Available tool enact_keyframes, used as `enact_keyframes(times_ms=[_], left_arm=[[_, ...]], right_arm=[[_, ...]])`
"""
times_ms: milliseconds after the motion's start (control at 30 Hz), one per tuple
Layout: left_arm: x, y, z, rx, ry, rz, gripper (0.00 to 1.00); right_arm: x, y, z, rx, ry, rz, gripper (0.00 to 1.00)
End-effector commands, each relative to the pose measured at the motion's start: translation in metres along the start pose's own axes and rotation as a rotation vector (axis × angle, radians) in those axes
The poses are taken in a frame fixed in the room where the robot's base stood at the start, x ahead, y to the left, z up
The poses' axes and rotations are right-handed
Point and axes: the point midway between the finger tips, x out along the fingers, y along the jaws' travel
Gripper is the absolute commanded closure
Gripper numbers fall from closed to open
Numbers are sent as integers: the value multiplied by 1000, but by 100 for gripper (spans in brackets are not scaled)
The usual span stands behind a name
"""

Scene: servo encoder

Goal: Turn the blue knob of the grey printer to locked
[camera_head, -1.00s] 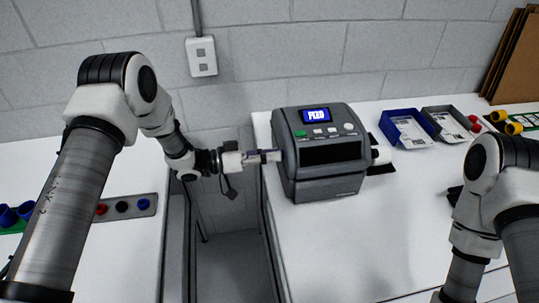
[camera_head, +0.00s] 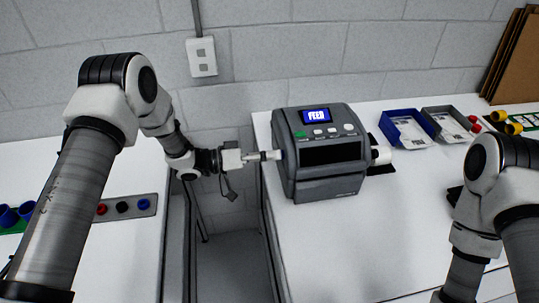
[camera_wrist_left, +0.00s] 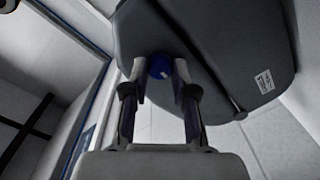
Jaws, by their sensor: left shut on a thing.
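The grey printer (camera_head: 326,152) stands near the left edge of the right-hand table, its lit display reading what looks like "FEED". The blue knob (camera_wrist_left: 161,66) sits on the printer's side and shows between my fingertips in the left wrist view, with a pale mark on its face. My left gripper (camera_wrist_left: 160,72) reaches the printer's left side and is shut on the knob; it also shows in the head view (camera_head: 276,155). In the head view the knob is mostly hidden by the fingers. My right arm shows at the right, but its gripper is out of the picture.
A blue tray (camera_head: 384,128) and a grey tray (camera_head: 464,137) with labels stand right of the printer. Yellow and red parts lie farther right. A gap separates the two tables below my left gripper. A grey strip with buttons (camera_head: 138,213) lies on the left table.

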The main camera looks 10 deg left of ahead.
Motion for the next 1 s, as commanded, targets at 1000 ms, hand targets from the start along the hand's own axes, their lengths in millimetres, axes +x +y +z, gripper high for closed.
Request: enact_keyframes(times_ms=[1000], left_arm=[[-115, -1, 2, -4, -4, -2, 48]], right_arm=[[0, 0, 0, 0, 0, 0, 100]])
